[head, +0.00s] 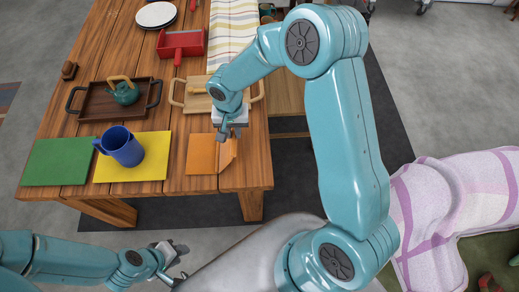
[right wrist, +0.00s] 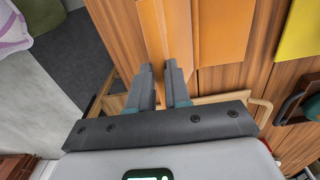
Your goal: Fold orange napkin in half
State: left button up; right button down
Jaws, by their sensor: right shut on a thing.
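The orange napkin (head: 201,155) lies on the wooden table near its front right corner. Its right part is lifted and tilts up in a fold under my right gripper (head: 224,136). In the right wrist view, my right gripper (right wrist: 160,75) is shut on the raised edge of the orange napkin (right wrist: 220,30); the flat part lies to the right of the fingers. My left gripper (head: 170,258) is off the table, in front of it and below its edge, away from the napkin. Its fingers look apart and nothing shows between them.
Left of the napkin lie a yellow mat (head: 155,165) with a blue mug (head: 122,147) and a green mat (head: 58,162). Behind are a dark tray (head: 92,108) with a teapot (head: 123,92), a light wooden tray (head: 197,100) and a red dustpan (head: 181,43).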

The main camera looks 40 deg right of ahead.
jog(key=shift+w+a+r, duration=0.1)
jog(key=w+a, duration=0.1)
jog(key=w+a+r, duration=0.1)
jog(key=a, duration=0.1)
jog(key=w+a, duration=0.1)
jog(key=shift+a+r, duration=0.15)
jog(key=shift+a, duration=0.05)
jog(key=shift+s, duration=0.1)
jog(key=w+a, duration=0.1)
jog(key=w+a+b, duration=0.1)
jog(key=w+a, duration=0.1)
jog(key=a, duration=0.1)
jog(key=shift+a+f, duration=0.1)
jog(key=shift+f, duration=0.25)
